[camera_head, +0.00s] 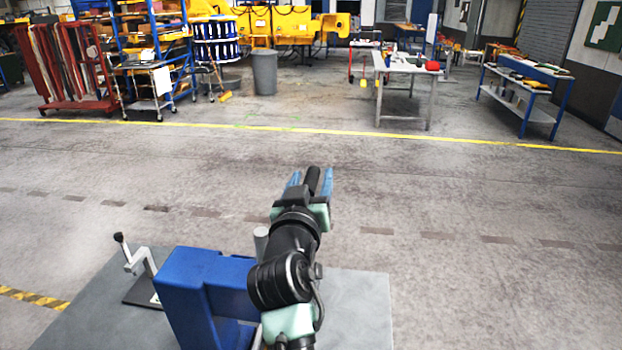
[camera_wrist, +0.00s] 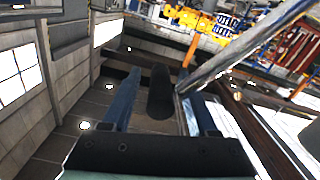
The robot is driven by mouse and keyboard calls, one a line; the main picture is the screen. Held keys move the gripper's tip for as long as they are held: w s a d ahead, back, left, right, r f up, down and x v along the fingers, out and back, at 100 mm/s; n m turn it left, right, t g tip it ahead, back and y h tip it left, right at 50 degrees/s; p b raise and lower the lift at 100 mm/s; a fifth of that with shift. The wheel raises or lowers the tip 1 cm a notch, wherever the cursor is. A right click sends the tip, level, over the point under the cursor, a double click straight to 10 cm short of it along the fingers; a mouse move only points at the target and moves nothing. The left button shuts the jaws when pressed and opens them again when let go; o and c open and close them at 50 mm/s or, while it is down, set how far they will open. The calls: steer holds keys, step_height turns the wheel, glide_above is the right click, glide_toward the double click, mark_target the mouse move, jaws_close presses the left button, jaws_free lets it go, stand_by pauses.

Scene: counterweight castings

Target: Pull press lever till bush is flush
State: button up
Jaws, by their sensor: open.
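My gripper (camera_head: 311,183) is open, with its blue fingers pointing away over the far side of the grey table. A black cylindrical grip (camera_head: 313,180) shows between the fingers; it also shows in the wrist view (camera_wrist: 160,92), with gaps to both fingers. A grey bar (camera_wrist: 235,55) runs from near the right finger to the upper right; I cannot tell whether it joins the grip. The blue press body (camera_head: 205,285) stands on the table, partly behind my arm. The bush is not visible.
A smaller crank-like lever (camera_head: 140,262) with a black knob stands on a dark plate left of the press. The grey table (camera_head: 360,300) is bare on the right. Open floor lies beyond; benches (camera_head: 405,65), a bin (camera_head: 264,72) and racks are far back.

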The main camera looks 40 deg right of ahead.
jaws_close()
stand_by(1.4)
